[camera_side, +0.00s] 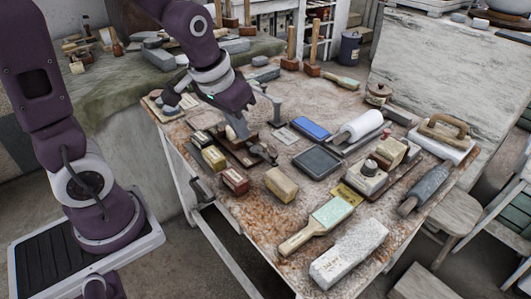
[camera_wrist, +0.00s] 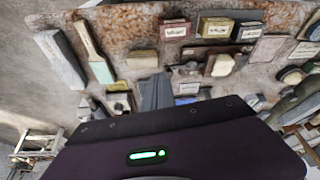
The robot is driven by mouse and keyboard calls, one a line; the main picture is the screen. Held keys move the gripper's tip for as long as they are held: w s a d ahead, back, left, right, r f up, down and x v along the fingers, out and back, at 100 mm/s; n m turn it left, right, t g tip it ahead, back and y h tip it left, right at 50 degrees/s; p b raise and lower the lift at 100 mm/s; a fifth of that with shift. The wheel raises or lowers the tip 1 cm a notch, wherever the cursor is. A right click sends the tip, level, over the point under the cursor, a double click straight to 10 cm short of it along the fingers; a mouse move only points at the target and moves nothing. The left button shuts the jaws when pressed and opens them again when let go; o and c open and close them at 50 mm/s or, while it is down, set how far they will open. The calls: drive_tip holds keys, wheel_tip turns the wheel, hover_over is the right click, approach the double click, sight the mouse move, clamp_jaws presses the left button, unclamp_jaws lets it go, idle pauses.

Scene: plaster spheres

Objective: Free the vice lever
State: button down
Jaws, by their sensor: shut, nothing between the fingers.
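A small dark vice (camera_side: 246,156) stands near the left edge of the worktable with a pale block (camera_side: 237,131) upright in it. In the wrist view the vice (camera_wrist: 243,48) and the pale block (camera_wrist: 222,66) lie right of my fingers. Dark metal parts at the vice's near end (camera_side: 265,152) look like its lever, but its exact shape is too small to tell.
A green-bladed brush (camera_side: 318,224) and white rough block (camera_side: 348,252) lie at the front.

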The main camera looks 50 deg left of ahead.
drive_tip(key=w+f, duration=0.1)
drive_tip(key=w+a+f, duration=0.1)
drive_tip(key=f, duration=0.1)
drive_tip(key=shift+w+a+f, duration=0.1)
drive_tip(key=shift+a+f, duration=0.1)
drive_tip(key=shift+f, duration=0.1)
drive_tip(key=x, duration=1)
drive_tip(key=shift+s+f, duration=0.25)
drive_tip(key=w, duration=0.2)
drive_tip(key=shift+w+a, duration=0.35)
drive_tip(key=shift+w, duration=0.05)
drive_tip(key=shift+w+a+f, duration=0.1)
drive_tip(key=shift+w+a, duration=0.05)
drive_tip(key=shift+w, duration=0.4)
drive_tip(key=shift+w+n+g, duration=0.1)
drive_tip(key=shift+n+g, duration=0.2)
drive_tip(key=shift+n, duration=0.1)
